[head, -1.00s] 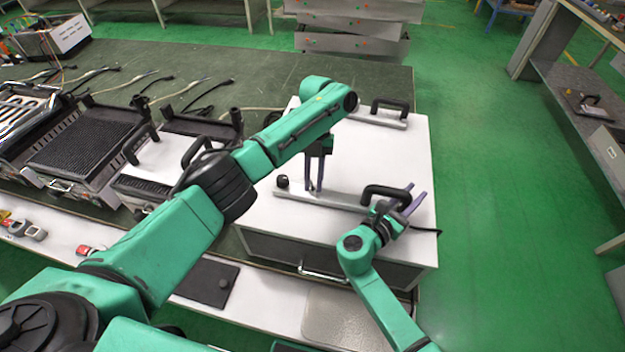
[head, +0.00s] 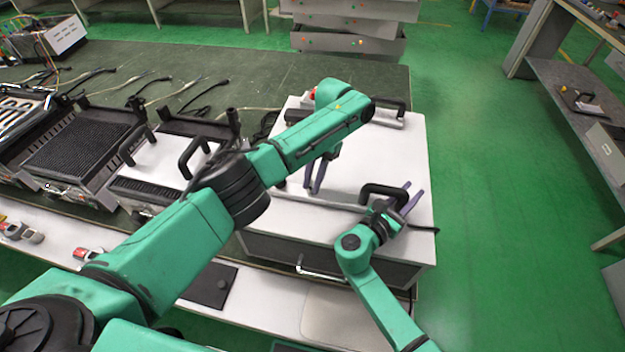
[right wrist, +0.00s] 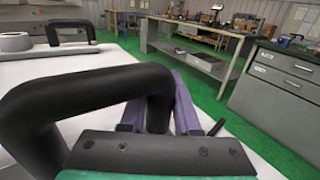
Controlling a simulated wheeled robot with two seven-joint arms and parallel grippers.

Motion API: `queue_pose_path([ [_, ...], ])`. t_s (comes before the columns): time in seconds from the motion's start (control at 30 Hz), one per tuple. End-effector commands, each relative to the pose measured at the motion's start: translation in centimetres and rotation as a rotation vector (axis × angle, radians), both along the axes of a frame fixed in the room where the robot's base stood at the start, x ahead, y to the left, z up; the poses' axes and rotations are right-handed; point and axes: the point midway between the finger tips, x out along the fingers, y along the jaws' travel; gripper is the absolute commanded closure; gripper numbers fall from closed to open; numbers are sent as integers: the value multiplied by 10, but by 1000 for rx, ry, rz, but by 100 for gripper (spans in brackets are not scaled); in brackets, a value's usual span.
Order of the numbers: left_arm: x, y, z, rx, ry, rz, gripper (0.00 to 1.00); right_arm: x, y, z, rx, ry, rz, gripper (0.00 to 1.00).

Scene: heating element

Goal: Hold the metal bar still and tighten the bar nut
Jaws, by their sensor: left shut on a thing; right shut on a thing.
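The metal bar (head: 345,203) lies across the white top of a grey unit, with a black arched handle at its right end. My right gripper (head: 403,202) is shut on the bar's black handle (head: 382,189). In the right wrist view its purple fingers (right wrist: 178,105) are at the right leg of the handle (right wrist: 85,88). My left gripper (head: 316,188) points down, tilted, with its purple fingertips low at the bar. The bar nut between these fingertips is too small and hidden to make out.
A second bar with a black handle (head: 388,106) lies at the far edge of the white top (head: 400,150). Heater units with black handles (head: 165,160) stand to the left. Green floor on the right is free.

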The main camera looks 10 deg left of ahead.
Motion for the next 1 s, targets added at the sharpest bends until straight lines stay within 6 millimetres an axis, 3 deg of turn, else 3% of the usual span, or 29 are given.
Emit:
queue_pose_path([
  [0.23, 0, 0, -1, 0, 1, 0, 100, 0, 0, 0, -1, -1, 1, 100],
  [0.27, 0, 0, -1, 0, 1, 0, 74, 0, 0, 0, -1, -1, 1, 100],
  [0.33, 0, 0, -1, 0, 1, 0, 47, 0, 0, 0, -1, -1, 1, 100],
  [0.77, 2, 0, 9, 0, -8, -1, 47, 0, 0, 0, 0, 0, 1, 100],
  [0.9, 1, 2, 28, 5, -5, 0, 47, 0, 0, 0, 0, 0, 1, 100],
  [1.0, 2, 1, 58, 3, -7, 0, 47, 0, 0, 0, 0, 0, 1, 100],
])
